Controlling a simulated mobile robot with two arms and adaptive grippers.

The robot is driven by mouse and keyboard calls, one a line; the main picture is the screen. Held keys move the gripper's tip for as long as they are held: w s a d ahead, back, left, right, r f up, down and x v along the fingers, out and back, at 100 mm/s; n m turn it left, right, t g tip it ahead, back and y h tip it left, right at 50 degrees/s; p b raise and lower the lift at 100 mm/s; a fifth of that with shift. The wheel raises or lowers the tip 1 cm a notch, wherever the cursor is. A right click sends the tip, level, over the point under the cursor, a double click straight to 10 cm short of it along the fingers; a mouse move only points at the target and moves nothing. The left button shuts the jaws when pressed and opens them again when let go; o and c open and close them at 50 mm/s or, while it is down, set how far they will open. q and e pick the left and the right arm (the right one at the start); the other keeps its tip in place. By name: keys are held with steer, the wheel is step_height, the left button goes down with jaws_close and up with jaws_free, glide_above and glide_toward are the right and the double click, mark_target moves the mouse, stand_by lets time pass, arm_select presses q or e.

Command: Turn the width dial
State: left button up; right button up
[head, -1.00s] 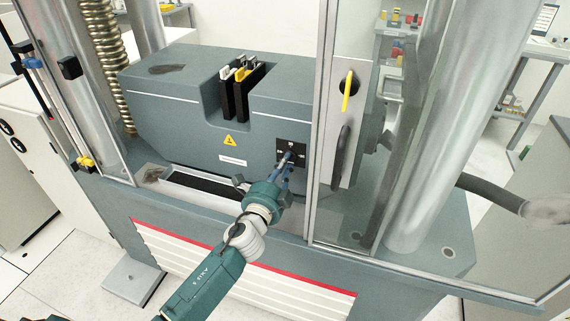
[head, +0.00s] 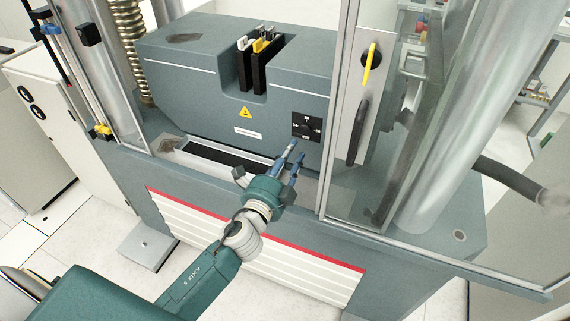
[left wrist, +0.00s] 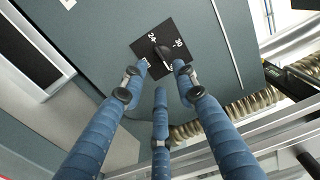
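The width dial is a black knob on a square black plate (head: 307,126) with white markings, on the front of the grey machine block. In the left wrist view the knob (left wrist: 164,50) shows close ahead, with the figures 24 and 30 on its plate. My left gripper (head: 296,150), with blue fingers, is just below and in front of the dial, apart from it. In the left wrist view its three fingers (left wrist: 158,75) are spread with nothing between them. My right gripper is out of view.
Black and yellow jaws (head: 262,62) stand in the block's top slot. A clear door frame (head: 334,150) and a panel with a yellow handle (head: 370,64) stand right of the dial. A thick metal column (head: 450,120) is farther right. A ledge with a dark slot (head: 222,153) lies below the block.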

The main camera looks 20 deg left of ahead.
arm_select(q)
steer(key=shift+s, duration=2.35)
